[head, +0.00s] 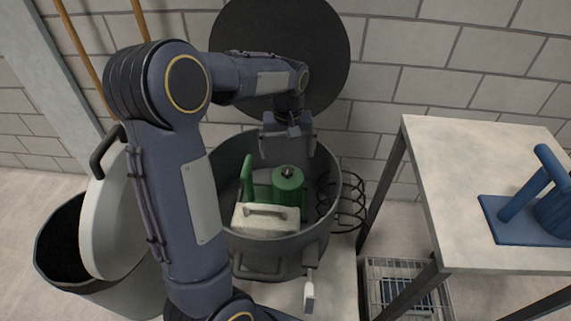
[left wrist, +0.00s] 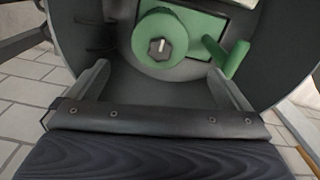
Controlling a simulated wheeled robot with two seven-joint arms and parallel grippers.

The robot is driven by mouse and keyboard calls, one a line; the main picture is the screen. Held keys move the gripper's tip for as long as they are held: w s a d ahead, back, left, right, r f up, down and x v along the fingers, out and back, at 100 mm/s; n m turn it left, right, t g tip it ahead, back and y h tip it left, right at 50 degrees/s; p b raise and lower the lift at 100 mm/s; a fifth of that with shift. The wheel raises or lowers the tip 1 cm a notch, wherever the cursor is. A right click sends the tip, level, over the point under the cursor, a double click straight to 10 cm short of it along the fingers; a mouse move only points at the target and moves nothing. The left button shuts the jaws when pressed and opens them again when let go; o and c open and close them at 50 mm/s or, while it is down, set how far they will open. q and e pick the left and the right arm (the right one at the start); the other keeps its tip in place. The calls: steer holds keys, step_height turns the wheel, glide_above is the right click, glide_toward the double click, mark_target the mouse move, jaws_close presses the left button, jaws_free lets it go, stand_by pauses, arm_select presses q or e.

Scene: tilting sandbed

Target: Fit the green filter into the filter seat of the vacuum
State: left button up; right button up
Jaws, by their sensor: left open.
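A green part (head: 288,186), which I take to be the green filter, is inside the round grey drum (head: 333,205), probably the vacuum. It has a round body with a dark knob on top and an upright green post to its left. In the left wrist view, the round green body (left wrist: 150,25) shows a hexagonal dark knob, with the post at right. My left gripper (head: 288,150) is open and empty, pointing down above the green part, apart from it. I cannot make out the filter seat. My right gripper is not in view.
A cream block (head: 266,222) with a handle stands before the green part. A dark round lid (head: 285,45) stands behind the drum. A table (head: 455,165) at right holds a blue part (head: 520,230). A dark bin (head: 60,265) with a pale lid is at left.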

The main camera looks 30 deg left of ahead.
arm_select(q)
steer(key=s+d+r+m+t+h, duration=0.2)
steer(key=s+d, duration=0.4)
steer(key=s, duration=0.5)
steer(key=s+d+r+m+t+h, duration=0.1)
steer(key=s+d+r+m+t, duration=0.1)
steer(key=s+d, duration=0.4)
steer(key=s+m+t, duration=0.1)
steer(key=s+m, duration=0.1)
steer(key=s, duration=0.3)
steer(key=shift+s+d+r+t+h, duration=0.15)
steer(key=shift+s+r+t+h, duration=0.15)
steer(key=shift+r+h, duration=0.1)
